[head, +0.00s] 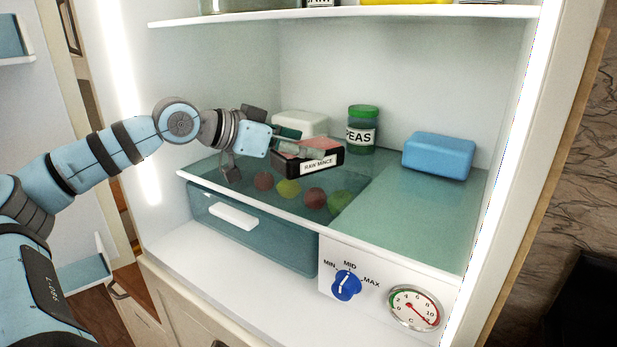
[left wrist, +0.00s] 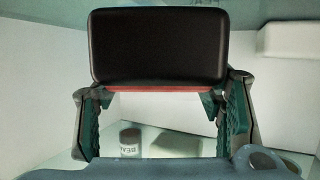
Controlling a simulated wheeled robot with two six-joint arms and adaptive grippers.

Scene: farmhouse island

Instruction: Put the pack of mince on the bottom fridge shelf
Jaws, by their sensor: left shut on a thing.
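The pack of mince (head: 308,158) is a black tray with a red top and a "RAW MINCE" label. It is over the left part of the bottom fridge shelf (head: 400,210), a greenish glass shelf; I cannot tell whether it touches the glass. My left gripper (head: 286,146) reaches in from the left and is shut on the pack. In the left wrist view the pack's dark face (left wrist: 158,46) shows at the top, beyond the two fingers (left wrist: 160,112). My right gripper is not in view.
On the shelf stand a white box (head: 299,123) behind the pack, a green-lidded peas jar (head: 361,130) and a blue box (head: 438,156). The front right glass is clear. Below are a drawer (head: 250,225) with round produce, a blue knob (head: 346,286) and a gauge (head: 414,307). An upper shelf (head: 330,13) hangs above.

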